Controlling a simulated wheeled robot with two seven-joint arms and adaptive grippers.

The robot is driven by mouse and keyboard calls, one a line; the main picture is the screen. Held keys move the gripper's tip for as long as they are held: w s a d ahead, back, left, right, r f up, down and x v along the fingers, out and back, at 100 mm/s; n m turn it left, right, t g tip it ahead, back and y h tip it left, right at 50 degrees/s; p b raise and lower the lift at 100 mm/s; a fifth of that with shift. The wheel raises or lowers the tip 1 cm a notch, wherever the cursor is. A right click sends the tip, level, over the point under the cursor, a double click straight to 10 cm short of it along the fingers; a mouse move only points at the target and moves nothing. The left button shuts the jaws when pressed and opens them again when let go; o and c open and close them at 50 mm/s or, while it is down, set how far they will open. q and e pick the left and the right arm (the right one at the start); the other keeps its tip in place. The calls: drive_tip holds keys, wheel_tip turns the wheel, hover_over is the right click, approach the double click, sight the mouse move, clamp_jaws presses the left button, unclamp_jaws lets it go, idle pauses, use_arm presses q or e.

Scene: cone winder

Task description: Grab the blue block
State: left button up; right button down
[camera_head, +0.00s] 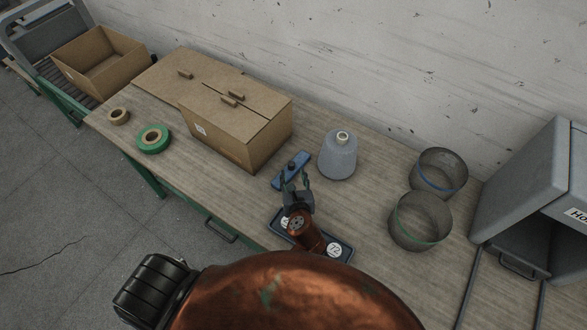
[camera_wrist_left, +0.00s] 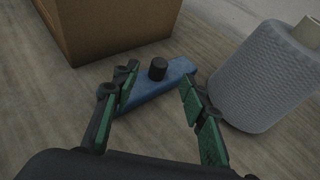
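The blue block (camera_head: 289,171) is a flat, narrow bar with a dark round knob on top. It lies on the table between the cardboard box and the grey yarn cone. It also shows in the left wrist view (camera_wrist_left: 148,89). My left gripper (camera_head: 294,180) is just in front of the block. In the left wrist view its two green-padded fingers (camera_wrist_left: 158,88) are spread apart, with the block and knob beyond and between their tips. Nothing is held between them. My right gripper is not seen in either view.
A closed cardboard box (camera_head: 233,128) stands left of the block. The grey yarn cone (camera_head: 338,156) stands close on the right. A dark tray (camera_head: 345,249) with round labels lies under my left arm. Two mesh bins (camera_head: 420,222) and (camera_head: 438,172) stand further right.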

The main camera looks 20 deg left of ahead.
sight(291, 163)
use_arm(q)
drive_tip(key=x, duration=0.2)
drive_tip(key=shift+w+f, duration=0.25)
drive_tip(key=x, duration=0.5)
drive_tip(key=shift+w+a+b, duration=0.25)
drive_tip(key=shift+a+b, duration=0.05)
drive_tip(key=shift+b, duration=0.05)
drive_tip(key=shift+c, duration=0.3)
clamp_jaws()
